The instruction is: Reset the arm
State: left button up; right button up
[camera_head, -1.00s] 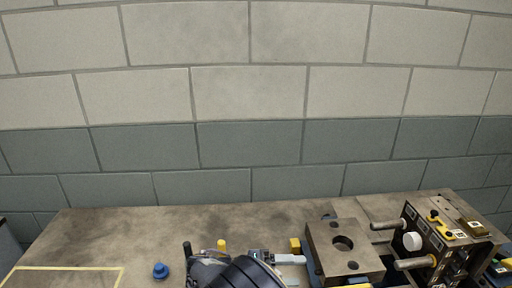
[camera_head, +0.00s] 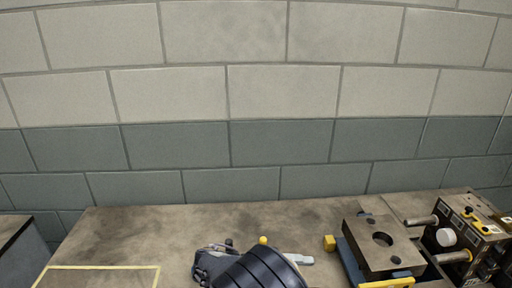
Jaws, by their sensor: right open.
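My right arm (camera_head: 262,268) comes up from the bottom edge, its dark banded wrist over the front middle of the bench. My right gripper (camera_head: 212,254) shows as grey parts at the left end of this wrist. It is open, and I see nothing held in it. The wrist hides part of the gripper and of the bench behind. My left gripper is not in view.
The brown bench (camera_head: 140,235) has a yellow-outlined area (camera_head: 100,268) at left. A steel mould plate (camera_head: 383,243) and a mould half with pins (camera_head: 470,240) stand at right. A yellow block (camera_head: 329,243) lies left of the plate. A block wall (camera_head: 270,145) is behind.

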jog(key=s+d+f+g+y+b, duration=0.1)
jog(key=s+d+g+y, duration=0.3)
jog(key=s+d+y, duration=0.75)
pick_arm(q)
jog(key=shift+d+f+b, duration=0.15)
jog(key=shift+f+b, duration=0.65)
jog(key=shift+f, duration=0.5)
pick_arm(e)
jog(key=s+r+m+t+y, duration=0.2)
jog(key=s+t+y, duration=0.6)
jog(key=s+t, duration=0.1)
jog(key=shift+r+m, duration=0.3)
